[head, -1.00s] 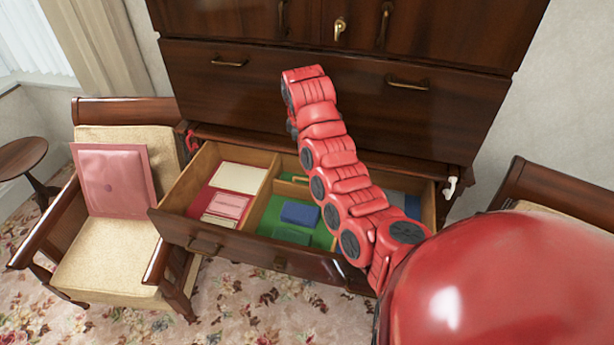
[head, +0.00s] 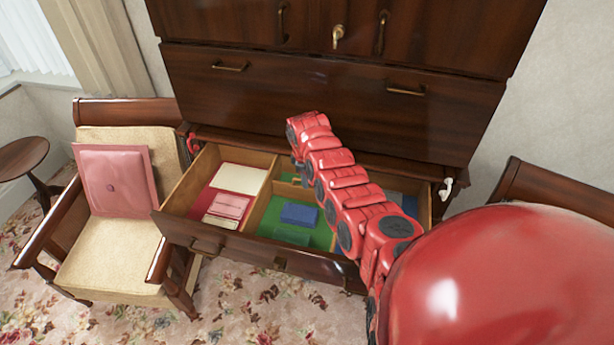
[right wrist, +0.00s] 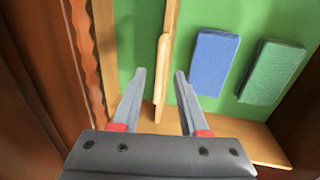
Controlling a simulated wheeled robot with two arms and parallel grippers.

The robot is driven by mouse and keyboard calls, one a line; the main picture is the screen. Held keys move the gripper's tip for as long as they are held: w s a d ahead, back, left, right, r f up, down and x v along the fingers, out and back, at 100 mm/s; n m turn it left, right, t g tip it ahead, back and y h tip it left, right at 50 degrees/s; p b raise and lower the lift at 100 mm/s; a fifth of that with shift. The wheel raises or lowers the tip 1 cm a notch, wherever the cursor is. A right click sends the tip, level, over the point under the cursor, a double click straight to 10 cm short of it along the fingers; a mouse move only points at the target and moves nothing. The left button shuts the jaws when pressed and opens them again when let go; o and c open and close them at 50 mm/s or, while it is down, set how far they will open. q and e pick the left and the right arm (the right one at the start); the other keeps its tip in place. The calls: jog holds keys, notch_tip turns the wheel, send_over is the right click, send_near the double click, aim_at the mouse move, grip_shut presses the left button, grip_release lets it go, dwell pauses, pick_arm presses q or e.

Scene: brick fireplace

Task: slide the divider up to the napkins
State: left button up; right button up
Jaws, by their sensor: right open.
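In the right wrist view, the light wooden divider (right wrist: 163,60) stands across the green-floored compartment. My right gripper (right wrist: 160,74) is open above the drawer, with one finger on each side of the divider and a gap beside it. The blue napkins (right wrist: 211,62) lie to the right of the divider, and the dark green napkins (right wrist: 271,72) lie beyond them. In the head view, the blue napkins (head: 299,214) and green napkins (head: 292,235) lie toward the drawer front. My right arm hides much of the compartment's back there. My left gripper is out of view.
The open drawer (head: 240,247) has a red-floored compartment on the left holding a cream stack (head: 238,178) and pink items (head: 228,206). The wooden cabinet (head: 300,100) rises behind. A chair with a pink cushion (head: 116,180) stands left, and another chair stands right.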

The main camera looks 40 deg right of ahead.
grip_shut()
dwell(1.4)
